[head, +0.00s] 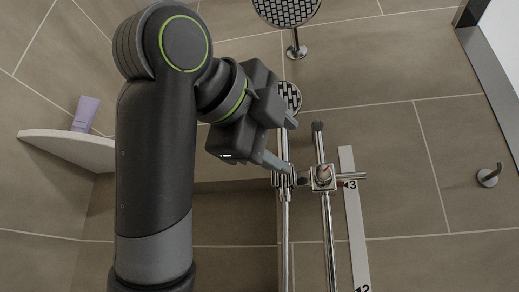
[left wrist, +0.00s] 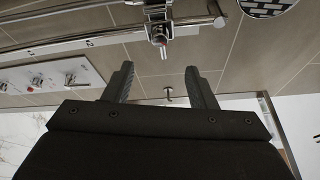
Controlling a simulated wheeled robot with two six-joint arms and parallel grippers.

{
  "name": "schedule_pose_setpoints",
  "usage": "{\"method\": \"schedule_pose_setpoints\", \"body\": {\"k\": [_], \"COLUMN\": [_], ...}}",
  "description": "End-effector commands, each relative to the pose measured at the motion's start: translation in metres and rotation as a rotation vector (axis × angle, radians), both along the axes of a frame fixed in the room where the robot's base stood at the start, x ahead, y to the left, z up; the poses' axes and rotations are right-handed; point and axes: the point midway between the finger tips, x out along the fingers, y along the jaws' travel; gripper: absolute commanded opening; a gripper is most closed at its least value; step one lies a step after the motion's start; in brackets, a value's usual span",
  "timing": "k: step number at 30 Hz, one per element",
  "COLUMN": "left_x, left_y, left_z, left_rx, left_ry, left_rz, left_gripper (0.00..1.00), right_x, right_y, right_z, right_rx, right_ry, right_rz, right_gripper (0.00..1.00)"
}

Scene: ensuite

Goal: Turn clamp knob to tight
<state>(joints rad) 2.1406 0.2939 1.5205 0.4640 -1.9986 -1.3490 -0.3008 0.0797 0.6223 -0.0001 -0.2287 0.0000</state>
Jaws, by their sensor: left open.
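In the left wrist view the knob (left wrist: 159,40) hangs from the clamp (left wrist: 157,14), above and between my fingertips in the picture. My left gripper (head: 283,143) is open and empty, to the left of the clamp. Its fingers also show in the left wrist view (left wrist: 158,68), apart from the knob. How the knob is turned is too small to tell. My right gripper is out of view.
A second chrome rail (head: 285,230) with a hand shower (head: 289,97) stands left of the clamp bar. A white numbered strip (head: 353,225) runs right of it. A wall hook (head: 489,176) is at right.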

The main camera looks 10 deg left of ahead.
Motion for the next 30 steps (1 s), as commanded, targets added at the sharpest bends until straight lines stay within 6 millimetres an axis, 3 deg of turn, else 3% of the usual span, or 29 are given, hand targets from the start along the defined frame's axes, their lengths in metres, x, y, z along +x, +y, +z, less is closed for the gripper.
{"method": "schedule_pose_setpoints", "body": {"k": [1, 6, 15, 30], "left_x": [-0.006, -0.022, -0.041, -0.044], "left_y": [0.002, 0.009, 0.017, 0.018], "left_z": [-0.006, -0.005, 0.0, 0.002], "left_rx": [0.0, -0.001, -0.001, -0.001], "left_ry": [-0.001, -0.001, -0.001, 0.0], "left_rz": [0.001, 0.0, 0.0, 0.0], "left_gripper": [0.51, 0.51, 0.51, 0.51], "right_x": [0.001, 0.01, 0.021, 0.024], "right_y": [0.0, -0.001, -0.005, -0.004], "right_z": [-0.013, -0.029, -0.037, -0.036], "right_rx": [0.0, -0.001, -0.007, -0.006], "right_ry": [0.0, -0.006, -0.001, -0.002], "right_rz": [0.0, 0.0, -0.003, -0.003], "right_gripper": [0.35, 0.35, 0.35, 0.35]}}
